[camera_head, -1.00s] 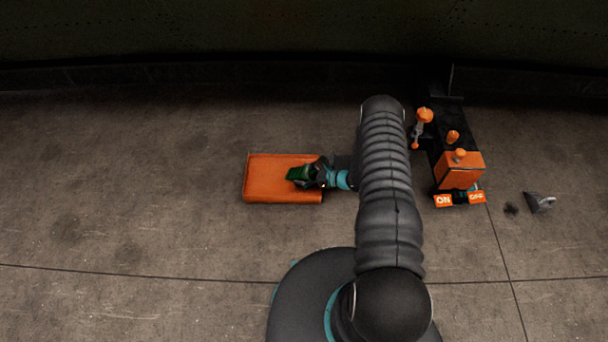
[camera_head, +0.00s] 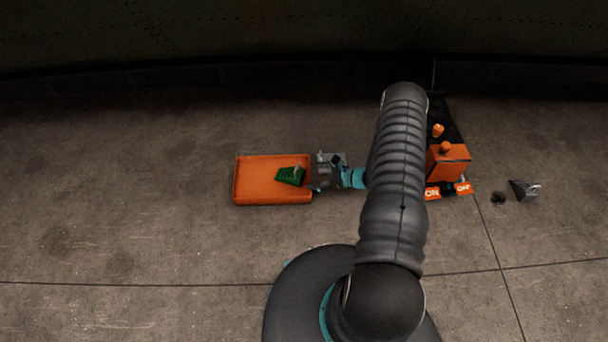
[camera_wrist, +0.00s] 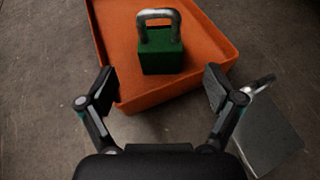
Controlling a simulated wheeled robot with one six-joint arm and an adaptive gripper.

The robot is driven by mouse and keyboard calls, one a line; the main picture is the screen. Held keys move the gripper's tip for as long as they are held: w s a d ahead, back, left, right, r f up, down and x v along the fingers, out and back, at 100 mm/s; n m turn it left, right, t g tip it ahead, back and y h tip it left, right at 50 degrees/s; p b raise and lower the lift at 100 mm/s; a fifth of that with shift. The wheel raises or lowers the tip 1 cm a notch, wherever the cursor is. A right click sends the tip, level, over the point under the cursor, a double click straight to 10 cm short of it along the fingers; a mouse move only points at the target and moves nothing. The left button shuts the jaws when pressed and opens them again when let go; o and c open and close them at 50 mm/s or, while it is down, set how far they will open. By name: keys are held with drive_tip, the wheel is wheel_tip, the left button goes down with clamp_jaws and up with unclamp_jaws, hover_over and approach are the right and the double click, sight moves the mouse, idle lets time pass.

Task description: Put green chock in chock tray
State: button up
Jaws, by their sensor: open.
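The green chock (camera_head: 290,176) lies in the orange chock tray (camera_head: 252,180), towards the tray's right side in the head view. In the wrist view the green chock (camera_wrist: 161,55), with its metal handle on top, stands on the floor of the tray (camera_wrist: 112,42), near the rim closest to me. My gripper (camera_head: 318,186) is beside the tray's right edge. In the wrist view its two fingers (camera_wrist: 160,86) are spread wide and empty, with the chock ahead of them and not touched.
A grey chock with a handle (camera_wrist: 268,135) sits on the floor just right of my gripper. An orange and black unit (camera_head: 449,162) with ON/OFF labels stands behind my arm. Another grey chock (camera_head: 523,190) lies at far right. Floor left of the tray is clear.

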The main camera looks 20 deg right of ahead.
drive_tip(key=s+a+r+n+g+h, duration=0.15)
drive_tip(key=r+n, duration=0.35)
drive_tip(key=r, duration=0.7)
drive_tip(key=s+a+r+n+g, duration=0.2)
drive_tip(key=a+r+n+g, duration=0.15)
drive_tip(key=r, duration=0.85)
drive_tip(key=s+a+r+n+g+h, duration=0.15)
drive_tip(key=r+n, duration=0.35)
drive_tip(key=r, duration=0.7)
drive_tip(key=s+r+n+t+h, duration=0.4)
drive_tip(key=s+r+n+h, duration=0.4)
drive_tip(key=s+r, duration=1.2)
drive_tip(key=shift+s+a+n, duration=0.2)
drive_tip(key=shift+s+n, duration=1.65)
drive_tip(key=shift+s, duration=0.2)
